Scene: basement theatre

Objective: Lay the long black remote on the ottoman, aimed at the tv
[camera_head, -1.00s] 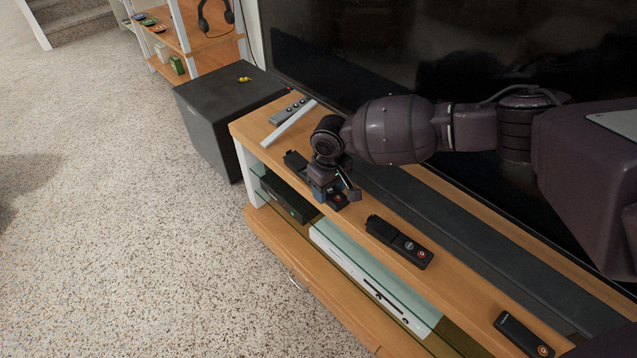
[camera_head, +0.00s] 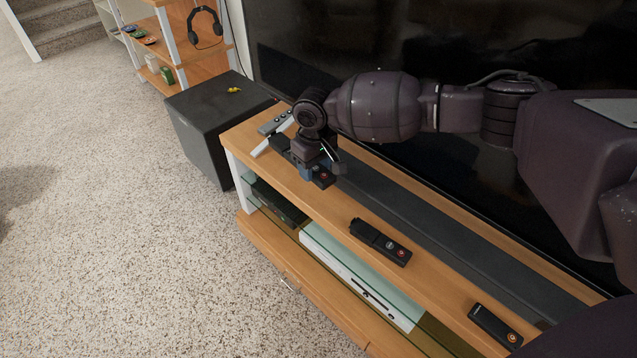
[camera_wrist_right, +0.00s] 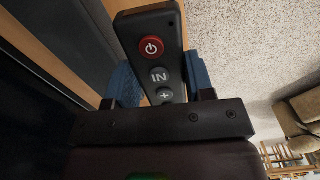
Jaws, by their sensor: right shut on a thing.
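My right gripper (camera_head: 314,170) is shut on a long black remote (camera_head: 322,179), which it holds just above the stand top. In the right wrist view the remote (camera_wrist_right: 158,72) sits between the blue finger pads, with a red power button, an "IN" button and a plus button showing. In the head view the gripper hides the remote's middle. The tv (camera_head: 440,60) is the large dark screen behind my right arm. The ottoman cannot be made out in these frames. My left gripper is not in view.
The wooden stand (camera_head: 300,196) also bears a black remote (camera_head: 379,242), another dark remote (camera_head: 494,325), a grey remote (camera_head: 272,124) and a long dark soundbar (camera_head: 430,225). A black speaker box (camera_head: 205,115) stands at its left end. Open carpet (camera_head: 110,230) lies at left.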

